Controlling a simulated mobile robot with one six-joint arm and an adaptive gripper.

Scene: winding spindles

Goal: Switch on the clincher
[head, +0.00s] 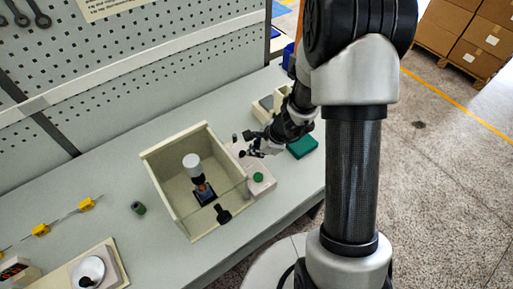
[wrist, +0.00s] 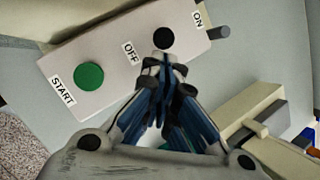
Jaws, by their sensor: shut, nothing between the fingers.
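The clincher (head: 163,175) is an open-topped cream box with a clear front and a black knob on that front. A pale control panel (head: 262,187) stands along its right side. In the wrist view the panel (wrist: 122,75) has a green button (wrist: 89,76) marked START and a round black switch part (wrist: 163,38) between the labels OFF and ON. My gripper (wrist: 164,66) is shut and empty, its fingertips just below the black part in that view. I cannot tell whether they touch. In the head view my gripper (head: 247,146) is over the panel's far end.
Inside the box stands a white-topped spindle (head: 192,162). A small dark cylinder (wrist: 218,32) shows by the panel's ON end. A small dark green cylinder (head: 139,208) stands left of the box.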

